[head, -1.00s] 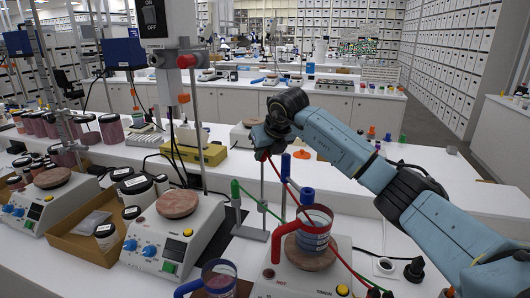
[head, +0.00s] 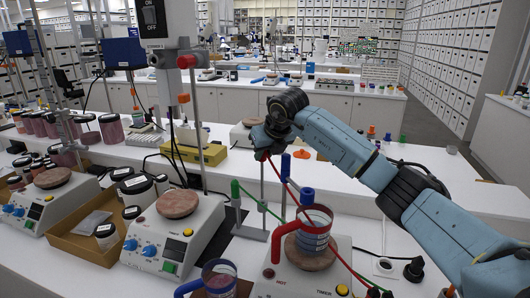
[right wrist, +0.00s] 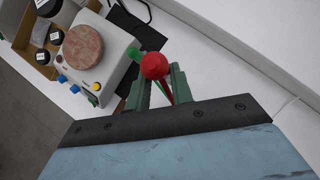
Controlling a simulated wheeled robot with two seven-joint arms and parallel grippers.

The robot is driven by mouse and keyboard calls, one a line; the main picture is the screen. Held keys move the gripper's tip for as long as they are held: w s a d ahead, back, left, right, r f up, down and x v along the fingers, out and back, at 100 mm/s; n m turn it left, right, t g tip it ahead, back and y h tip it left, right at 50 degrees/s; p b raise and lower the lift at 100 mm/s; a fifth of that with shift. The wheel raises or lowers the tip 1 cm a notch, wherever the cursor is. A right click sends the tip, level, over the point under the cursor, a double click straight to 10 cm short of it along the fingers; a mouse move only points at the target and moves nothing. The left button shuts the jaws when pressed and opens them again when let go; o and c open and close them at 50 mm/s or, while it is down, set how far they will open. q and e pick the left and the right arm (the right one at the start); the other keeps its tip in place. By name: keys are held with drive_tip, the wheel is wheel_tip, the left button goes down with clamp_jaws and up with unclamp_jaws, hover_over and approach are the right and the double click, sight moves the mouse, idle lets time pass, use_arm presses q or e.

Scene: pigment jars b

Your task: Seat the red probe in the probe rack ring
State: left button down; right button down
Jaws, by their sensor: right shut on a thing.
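The red probe shows in the right wrist view as a round red head (right wrist: 154,66) with a thin red length below it. My right gripper (right wrist: 161,78) is shut on it, with green fingers on both sides. In the head view my right gripper (head: 263,150) holds it up above the bench, near the top of the thin upright rods of a rack (head: 250,233). A green probe head (head: 235,189) is beside these rods, lower and to the left. I cannot make out the free ring clearly. My left gripper is not in view.
A red-handled beaker (head: 313,238) with a blue-capped item (head: 307,196) stands on a hot plate (head: 341,270) close to the rack's right. Another hot plate (head: 167,247) is to the left. A blue-handled beaker (head: 219,283) is in front. Red and green cables cross nearby.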

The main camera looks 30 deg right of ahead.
drive_tip(key=shift+f, duration=0.45)
idle(0.6)
drive_tip(key=shift+d, duration=0.2)
idle(1.2)
drive_tip(key=shift+a+f, duration=0.1)
drive_tip(key=shift+f, duration=0.15)
drive_tip(key=shift+a, duration=0.4)
idle(1.1)
drive_tip(key=shift+w+d+r, duration=0.1)
drive_tip(key=shift+w, duration=0.15)
drive_tip(key=shift+f+b, duration=0.3)
idle(0.3)
